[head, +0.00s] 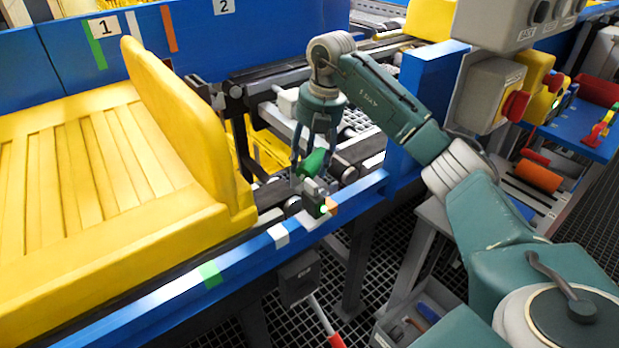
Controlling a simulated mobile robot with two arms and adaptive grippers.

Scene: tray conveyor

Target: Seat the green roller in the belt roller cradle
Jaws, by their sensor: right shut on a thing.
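A green roller (314,162) is between the fingers of my right gripper (313,168), which is shut on it. The gripper points down over the conveyor's near rail. Just below and in front of the roller is a small grey metal bracket (312,193), which looks like the belt roller cradle, with a small green light by it. The fingers partly hide the roller's ends, and I cannot tell whether it touches the bracket. My left gripper is not in view.
A large yellow tray (178,120) stands on the conveyor at left. The blue rail (250,258) runs along the near side. A grey bin (408,315) is below.

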